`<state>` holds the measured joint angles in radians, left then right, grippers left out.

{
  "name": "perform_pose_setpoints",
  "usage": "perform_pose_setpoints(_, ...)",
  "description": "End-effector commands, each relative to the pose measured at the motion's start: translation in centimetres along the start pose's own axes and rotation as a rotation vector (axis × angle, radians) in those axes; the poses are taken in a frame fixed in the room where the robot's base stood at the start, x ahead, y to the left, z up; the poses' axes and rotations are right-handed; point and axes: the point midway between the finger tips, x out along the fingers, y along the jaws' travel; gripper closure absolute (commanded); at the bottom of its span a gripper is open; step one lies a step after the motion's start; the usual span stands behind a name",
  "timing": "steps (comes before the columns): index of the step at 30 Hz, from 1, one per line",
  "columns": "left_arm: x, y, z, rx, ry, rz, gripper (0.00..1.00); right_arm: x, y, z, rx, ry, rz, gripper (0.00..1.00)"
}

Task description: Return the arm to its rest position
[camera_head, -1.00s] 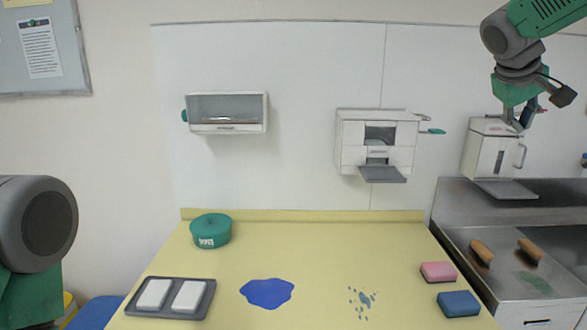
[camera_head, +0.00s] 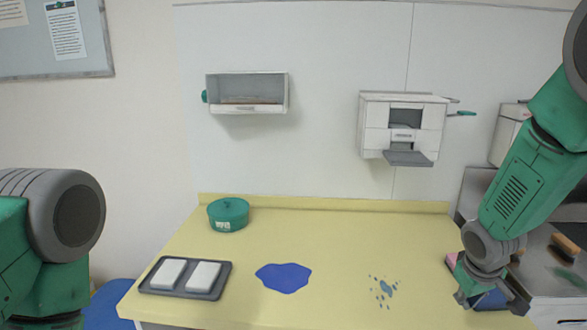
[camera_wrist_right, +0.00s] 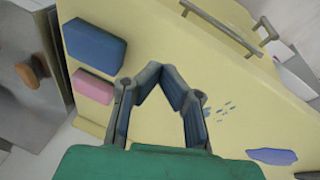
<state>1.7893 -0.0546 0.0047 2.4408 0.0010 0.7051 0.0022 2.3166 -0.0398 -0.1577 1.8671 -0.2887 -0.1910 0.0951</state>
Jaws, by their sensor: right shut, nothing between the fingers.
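My right arm comes in from the right in the head view, and its gripper (camera_head: 463,299) is low over the front right of the yellow table (camera_head: 345,230). In the right wrist view, the two fingers of this gripper (camera_wrist_right: 161,72) are closed together at the tips with nothing between them. The table surface shows below them. The blue sponge (camera_wrist_right: 94,46) and the pink sponge (camera_wrist_right: 93,87) lie to the left of the fingers, apart from them. My left arm shows only its grey and green links at the left edge of the head view; its gripper is out of frame.
A green pot (camera_head: 228,216), a grey tray (camera_head: 148,289) with two white blocks, a blue puddle (camera_head: 284,278) and blue droplets (camera_head: 382,290) are on the table. A steel counter with a brown-handled brush (camera_head: 566,247) is at right. The table's middle is free of tall objects.

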Motion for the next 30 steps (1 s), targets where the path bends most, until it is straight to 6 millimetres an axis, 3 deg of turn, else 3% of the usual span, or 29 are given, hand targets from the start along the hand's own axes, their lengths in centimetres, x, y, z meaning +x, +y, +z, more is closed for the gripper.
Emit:
perform_pose_setpoints(1, 1.1, 0.0, 0.1, 0.0, 0.0, 0.0, 1.0, 3.2, -2.3, 3.0, -0.005, -0.025, -0.034, 1.0)
perform_pose_setpoints(3, 1.9, 0.0, 0.1, 0.0, 0.0, 0.0, 1.0, 6.2, -5.0, 6.6, -0.004, -0.042, -0.077, 1.0)
perform_pose_setpoints(9, 4.5, 0.0, 0.2, 0.0, 0.0, 0.0, 1.0, 12.8, -12.2, 18.6, 0.022, -0.104, -0.177, 1.0)
perform_pose_setpoints(12, 5.8, 0.1, 0.3, 0.0, 0.0, 0.0, 1.0, 14.6, -15.0, 24.8, 0.043, -0.136, -0.207, 1.0)
perform_pose_setpoints(16, 7.0, 0.1, 0.4, 0.0, 0.0, 0.0, 1.0, 15.2, -17.3, 31.2, 0.062, -0.17, -0.224, 1.0)
perform_pose_setpoints(18, 7.5, 0.1, 0.4, 0.0, 0.0, 0.0, 1.0, 15.2, -18.0, 33.5, 0.069, -0.18, -0.227, 1.0)
perform_pose_setpoints(21, 7.7, 0.1, 0.4, 0.0, 0.0, 0.0, 1.0, 14.9, -18.5, 35.3, 0.074, -0.187, -0.227, 1.0)
perform_pose_setpoints(30, 7.7, 0.1, 0.4, 0.0, 0.0, 0.0, 1.0, 14.7, -18.6, 35.7, 0.076, -0.186, -0.226, 1.0)
